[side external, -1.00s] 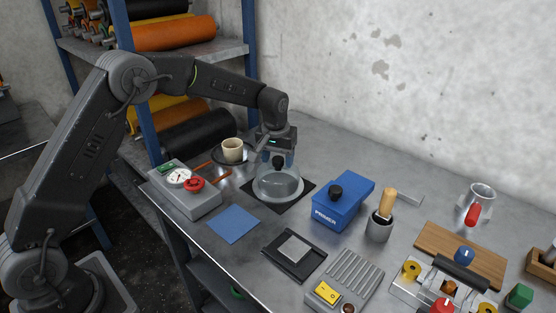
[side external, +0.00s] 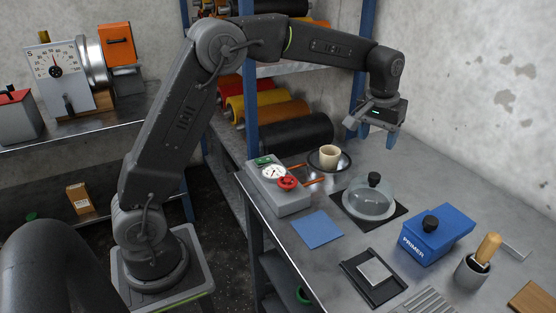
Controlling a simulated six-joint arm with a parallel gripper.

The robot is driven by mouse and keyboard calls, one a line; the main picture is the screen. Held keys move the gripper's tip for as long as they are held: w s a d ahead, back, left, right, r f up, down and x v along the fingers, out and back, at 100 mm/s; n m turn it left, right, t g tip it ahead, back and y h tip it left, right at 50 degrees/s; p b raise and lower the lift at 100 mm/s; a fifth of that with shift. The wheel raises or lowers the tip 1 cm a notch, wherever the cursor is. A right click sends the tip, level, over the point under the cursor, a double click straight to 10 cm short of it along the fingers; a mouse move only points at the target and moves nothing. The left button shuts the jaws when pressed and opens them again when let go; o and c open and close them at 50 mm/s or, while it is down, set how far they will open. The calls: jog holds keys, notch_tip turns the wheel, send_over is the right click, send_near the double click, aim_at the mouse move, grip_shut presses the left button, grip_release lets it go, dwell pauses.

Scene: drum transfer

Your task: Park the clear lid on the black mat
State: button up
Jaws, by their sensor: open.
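The clear lid (side external: 364,205) is a see-through dome with a black knob (side external: 374,180) on top. It sits upright on the black mat (side external: 376,227), whose dark corners show around its rim. My gripper (side external: 390,141) hangs above and slightly to the right of the lid in the picture.
A cup (side external: 329,155) stands on a dark round plate behind the lid. A grey gauge box with a red knob (side external: 288,183) is to the left. A blue pad (side external: 317,229) lies in front, and a blue PRIMER box (side external: 436,233) stands to the right.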

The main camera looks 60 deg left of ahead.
jog(key=s+d+r+m+t, duration=0.1)
jog(key=s+r, duration=0.5)
jog(key=s, duration=0.4)
jog(key=s+f+m+t, duration=0.1)
jog(key=s, duration=1)
jog(key=s+d+f+m+t, duration=0.1)
jog(key=s+f+m, duration=0.1)
jog(key=s, duration=0.9)
jog(key=shift+d+t+h, duration=0.25)
jog(key=shift+t+h, duration=0.05)
jog(key=shift+t, duration=0.1)
